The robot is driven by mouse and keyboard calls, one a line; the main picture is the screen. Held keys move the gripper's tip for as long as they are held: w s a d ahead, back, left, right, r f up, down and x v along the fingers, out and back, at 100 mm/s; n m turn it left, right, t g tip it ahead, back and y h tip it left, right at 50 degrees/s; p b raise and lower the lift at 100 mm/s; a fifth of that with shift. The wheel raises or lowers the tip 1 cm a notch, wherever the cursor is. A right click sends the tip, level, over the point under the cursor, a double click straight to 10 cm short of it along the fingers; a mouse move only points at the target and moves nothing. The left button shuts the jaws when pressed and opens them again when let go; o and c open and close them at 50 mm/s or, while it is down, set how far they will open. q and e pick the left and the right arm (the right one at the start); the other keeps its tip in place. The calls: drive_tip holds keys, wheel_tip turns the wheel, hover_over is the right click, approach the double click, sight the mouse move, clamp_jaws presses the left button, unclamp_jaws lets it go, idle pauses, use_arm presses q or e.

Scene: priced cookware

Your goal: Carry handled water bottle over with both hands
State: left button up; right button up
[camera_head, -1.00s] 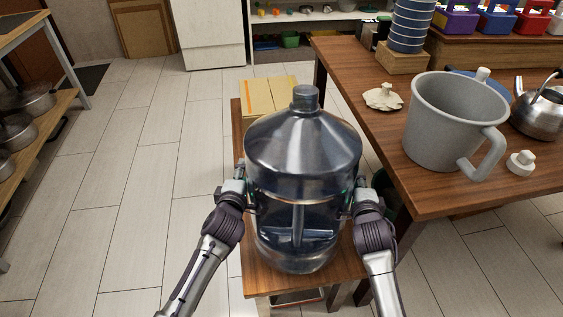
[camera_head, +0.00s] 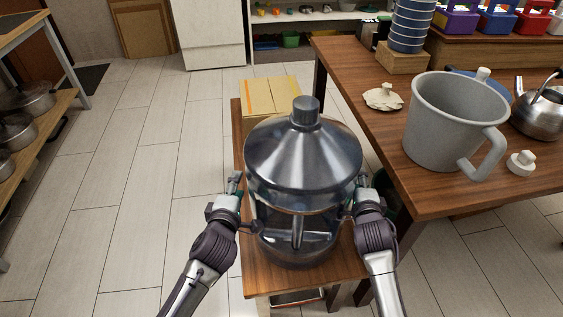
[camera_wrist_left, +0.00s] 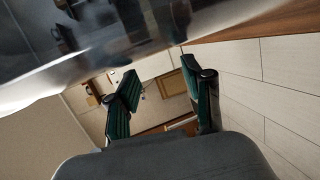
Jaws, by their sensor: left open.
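The large clear water bottle (camera_head: 303,160) stands upright on the narrow wooden bench (camera_head: 256,262) in the middle of the head view. Its grey cap faces up, and its handle (camera_head: 297,232) shows on the near side. My left gripper (camera_head: 236,186) is open at the bottle's left side, its fingers apart and empty. In the left wrist view its two green-padded fingers (camera_wrist_left: 160,98) are spread, with the bottle (camera_wrist_left: 110,40) filling the upper left. My right gripper (camera_head: 360,184) is at the bottle's right side; its fingers are partly hidden and I cannot tell whether they grip.
A cardboard box (camera_head: 270,97) sits on the bench behind the bottle. To the right, a wooden table (camera_head: 440,200) carries a big grey mug (camera_head: 440,130), a kettle (camera_head: 540,108) and stacked blue bowls (camera_head: 409,25). A shelf with pots (camera_head: 30,130) stands left. Floor between is clear.

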use_arm(q)
drive_tip(key=v, duration=0.5)
drive_tip(key=shift+s+r, duration=0.1)
drive_tip(key=shift+s, duration=0.25)
use_arm(e)
drive_tip(key=v, duration=1.2)
